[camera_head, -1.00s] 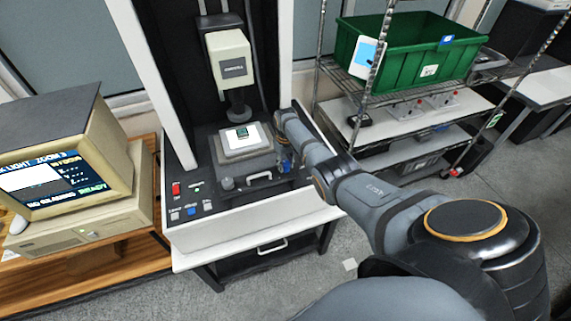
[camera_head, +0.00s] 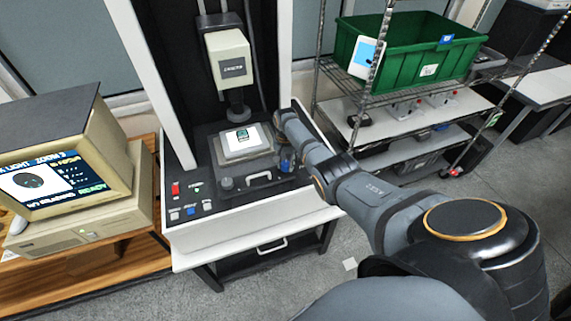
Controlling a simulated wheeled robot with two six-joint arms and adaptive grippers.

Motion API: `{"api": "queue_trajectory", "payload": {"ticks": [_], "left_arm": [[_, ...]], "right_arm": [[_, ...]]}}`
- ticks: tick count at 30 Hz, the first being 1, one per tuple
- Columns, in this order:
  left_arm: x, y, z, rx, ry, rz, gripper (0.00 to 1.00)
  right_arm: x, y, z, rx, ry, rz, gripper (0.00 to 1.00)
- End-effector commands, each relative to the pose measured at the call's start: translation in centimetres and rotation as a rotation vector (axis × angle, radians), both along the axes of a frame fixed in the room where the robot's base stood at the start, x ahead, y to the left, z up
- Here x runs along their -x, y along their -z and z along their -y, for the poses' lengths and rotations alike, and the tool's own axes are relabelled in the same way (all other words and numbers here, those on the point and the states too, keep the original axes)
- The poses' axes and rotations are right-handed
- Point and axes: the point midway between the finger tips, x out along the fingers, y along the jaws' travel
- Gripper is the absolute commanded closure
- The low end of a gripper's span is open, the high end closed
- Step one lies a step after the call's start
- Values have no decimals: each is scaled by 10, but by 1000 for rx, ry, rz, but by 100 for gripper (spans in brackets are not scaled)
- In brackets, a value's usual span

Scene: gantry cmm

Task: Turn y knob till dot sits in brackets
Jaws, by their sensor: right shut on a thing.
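My right gripper (camera_head: 286,158) reaches down to the right side of the measuring machine's stage (camera_head: 238,158). It is shut on a knob there, taken to be the y knob, which the fingers mostly hide. A white plate with a small green part (camera_head: 242,134) lies on the stage under the camera head (camera_head: 230,58). The monitor (camera_head: 50,182) at the left shows a dark round shape in a white picture area. The dot and brackets are too small to make out. My left gripper is not in view.
A dark round knob (camera_head: 227,184) stands at the stage's front left. A red switch (camera_head: 176,189) and several small buttons sit on the front panel. A wire shelf with a green crate (camera_head: 400,50) stands to the right.

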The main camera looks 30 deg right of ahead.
Motion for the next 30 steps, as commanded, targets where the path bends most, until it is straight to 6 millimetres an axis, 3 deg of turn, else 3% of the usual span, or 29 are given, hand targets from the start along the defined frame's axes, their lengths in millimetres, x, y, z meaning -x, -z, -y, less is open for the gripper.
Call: {"api": "queue_trajectory", "payload": {"ticks": [10, 26, 27, 30], "left_arm": [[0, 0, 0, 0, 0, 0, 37], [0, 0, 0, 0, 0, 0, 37], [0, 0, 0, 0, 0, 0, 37], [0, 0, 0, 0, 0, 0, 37]], "right_arm": [[0, -1, 0, 0, 128, 1, 100], [0, 0, 0, -1, 149, 1, 100], [0, 0, 0, -1, 149, 1, 65], [0, 0, 0, -1, 148, 1, 51]]}}
